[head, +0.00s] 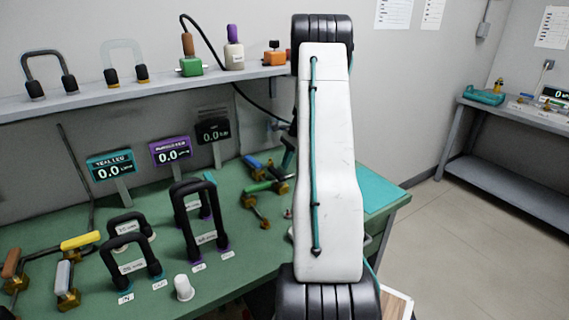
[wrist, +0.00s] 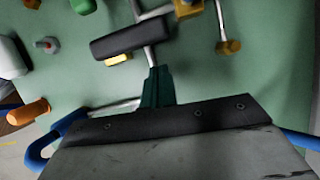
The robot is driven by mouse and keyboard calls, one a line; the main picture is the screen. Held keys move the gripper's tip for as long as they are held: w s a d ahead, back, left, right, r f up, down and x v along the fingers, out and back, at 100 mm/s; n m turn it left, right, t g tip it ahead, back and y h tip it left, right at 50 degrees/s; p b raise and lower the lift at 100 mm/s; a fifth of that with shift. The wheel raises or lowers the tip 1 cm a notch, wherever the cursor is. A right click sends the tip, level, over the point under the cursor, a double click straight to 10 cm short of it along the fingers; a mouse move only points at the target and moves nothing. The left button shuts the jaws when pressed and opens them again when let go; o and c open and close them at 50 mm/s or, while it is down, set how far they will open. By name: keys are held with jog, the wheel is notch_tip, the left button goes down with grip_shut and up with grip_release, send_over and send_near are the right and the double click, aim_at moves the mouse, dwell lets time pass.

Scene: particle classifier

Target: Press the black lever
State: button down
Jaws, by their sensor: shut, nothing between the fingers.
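The black lever (wrist: 130,40) shows in the wrist view as a thick black bar handle on a metal stem, with a brass-coloured piece below it. My gripper (wrist: 157,75) is shut and empty. Its dark green fingertips appear just below the handle in the picture, close to the metal stem. I cannot tell whether they touch it.
On the green bench (head: 225,265) stand black loop handles (head: 130,262), a white cup (head: 183,288) and levers with yellow (head: 80,241) and green (head: 258,187) handles. Readout displays (head: 171,152) stand behind.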

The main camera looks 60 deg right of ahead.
jog(key=shift+s+d, duration=0.2)
jog(key=shift+d, duration=0.3)
jog(key=shift+s+d, duration=0.2)
jog(key=shift+d, duration=0.25)
jog(key=v, duration=1)
jog(key=shift+w, duration=0.2)
jog(key=shift+a, duration=0.1)
jog(key=s+a+r+n+g+h, duration=0.1)
jog(key=s+a+r+n, duration=0.3)
jog(key=a, duration=0.8)
jog(key=w+a+r+n+g, duration=0.1)
jog(key=a+r+n, duration=0.1)
jog(key=a+n, duration=0.65)
jog(key=s+a+r+n+g+h, duration=0.15)
jog(key=a+r, duration=0.25)
jog(key=a, duration=1)
jog(key=s+a+r+n+t, duration=0.1)
jog(key=s+a+n, duration=0.4)
jog(key=a, duration=0.5)
jog(key=s+a+r+n+t+h, duration=0.1)
jog(key=s+a+n, duration=0.4)
jog(key=s+a, duration=0.3)
jog(key=a, duration=0.3)
jog(key=shift+r+t, duration=0.35)
